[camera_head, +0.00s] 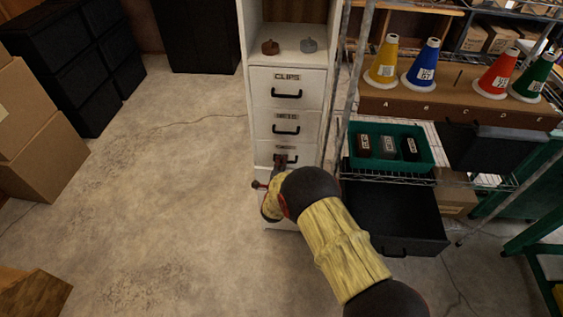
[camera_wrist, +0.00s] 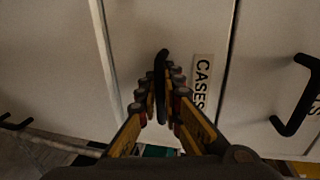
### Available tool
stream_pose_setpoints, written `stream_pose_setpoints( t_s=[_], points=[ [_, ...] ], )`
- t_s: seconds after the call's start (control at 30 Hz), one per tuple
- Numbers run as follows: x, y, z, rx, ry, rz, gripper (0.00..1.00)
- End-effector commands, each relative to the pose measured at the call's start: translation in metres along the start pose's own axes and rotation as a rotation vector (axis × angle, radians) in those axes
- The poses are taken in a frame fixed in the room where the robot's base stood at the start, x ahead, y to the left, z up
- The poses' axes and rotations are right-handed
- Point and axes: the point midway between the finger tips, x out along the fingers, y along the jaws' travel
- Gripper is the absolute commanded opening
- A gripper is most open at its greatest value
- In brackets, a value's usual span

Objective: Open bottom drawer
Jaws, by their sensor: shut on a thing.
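A white drawer cabinet (camera_head: 262,115) stands in the middle of the head view. My gripper (camera_wrist: 162,100) is shut on the black handle (camera_wrist: 163,58) of the drawer labelled CASES (camera_wrist: 203,85). In the head view my gripper (camera_head: 280,162) is at the third drawer front from the top, which looks flush. Below it, my arm covers most of the cabinet's lower front.
The CLIPS drawer (camera_head: 287,76) and the one below it (camera_head: 286,117) look closed. A black drawer (camera_head: 395,215) stands open on the right, close to my arm, under a green bin (camera_head: 430,150). Floor on the left is clear up to cardboard boxes (camera_head: 45,150).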

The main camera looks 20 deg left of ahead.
Motion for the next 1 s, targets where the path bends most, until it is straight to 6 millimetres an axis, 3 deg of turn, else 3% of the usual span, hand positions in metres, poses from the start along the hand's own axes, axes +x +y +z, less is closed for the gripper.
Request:
stream_pose_setpoints(
  t_s=[0.47, 0.67, 1.0],
  points=[
    [-0.011, 0.005, 0.000, -0.003, -0.001, 0.005, 0.00],
    [-0.043, 0.011, 0.001, -0.005, -0.002, 0.005, 0.00],
    [-0.126, 0.029, 0.001, -0.006, -0.003, 0.006, 0.00]
  ],
)
